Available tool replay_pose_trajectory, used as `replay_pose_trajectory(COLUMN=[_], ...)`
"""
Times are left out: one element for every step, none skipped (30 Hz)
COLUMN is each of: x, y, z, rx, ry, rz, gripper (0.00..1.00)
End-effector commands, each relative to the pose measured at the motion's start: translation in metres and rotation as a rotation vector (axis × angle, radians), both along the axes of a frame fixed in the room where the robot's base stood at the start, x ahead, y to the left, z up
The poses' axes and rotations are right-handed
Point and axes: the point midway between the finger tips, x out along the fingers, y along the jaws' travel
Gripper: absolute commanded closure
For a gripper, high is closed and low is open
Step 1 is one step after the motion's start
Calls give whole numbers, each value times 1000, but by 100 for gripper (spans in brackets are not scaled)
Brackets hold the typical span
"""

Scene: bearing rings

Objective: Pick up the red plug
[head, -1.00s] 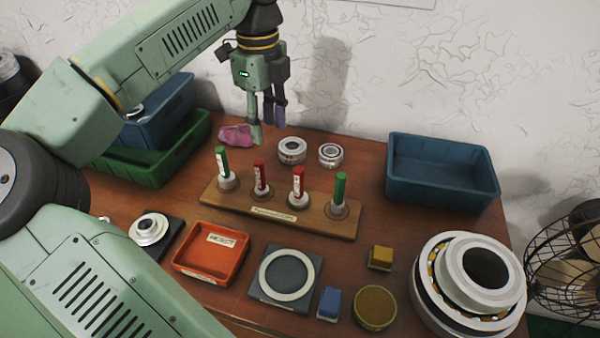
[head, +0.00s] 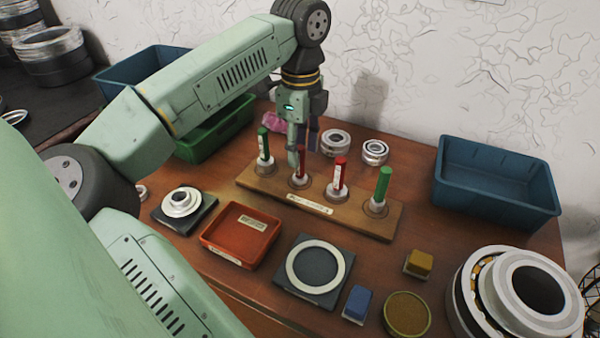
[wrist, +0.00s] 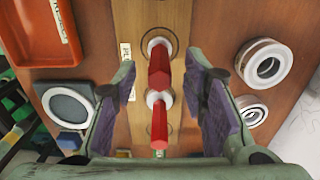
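Two red plugs stand upright in the middle of a wooden rack (head: 250,183): the left one (head: 301,172) and the right one (head: 337,176). Green plugs stand at the rack's left end (head: 263,145) and right end (head: 384,184). My gripper (head: 302,150) is over the rack at the left red plug, partly covering its top in the head view. In the wrist view my gripper (wrist: 160,72) is open, with clear gaps on both sides of the red plugs. The left red plug (wrist: 159,72) shows between the fingertips; the right one (wrist: 159,125) shows lower in that picture.
Two metal rings (head: 335,141) (head: 375,152) lie behind the rack. An orange tray (head: 240,232) and a dark plate with a ring (head: 314,270) lie in front. A blue bin (head: 497,182) is at the right, with a large bearing (head: 518,295) at front right.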

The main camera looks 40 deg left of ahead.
Motion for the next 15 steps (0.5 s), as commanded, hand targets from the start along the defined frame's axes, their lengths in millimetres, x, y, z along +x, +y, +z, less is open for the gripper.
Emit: replay_pose_trajectory(x=[0,0,0,0,0,0,0,0,0,0,0,0,0,0,0], y=[0,0,0,0,0,0,0,0,0,0,0,0,0,0,0], z=[-11,-13,-15,-15,-14,-14,-13,-13,-13,-13,-13,-13,-13,-13,-13], rx=[-2,-2,-1,-1,-1,0,0,0,0,0,0,0,0,0,0], ry=[0,0,0,0,0,-1,-1,-1,0,-1,0,-1,-1,-1,-1], rz=[0,0,0,1,1,1,1,1,1,1,1,1,1,1,1], gripper=[61,61,61,61,61,61,61,61,61,62,64,67,69,71,74])
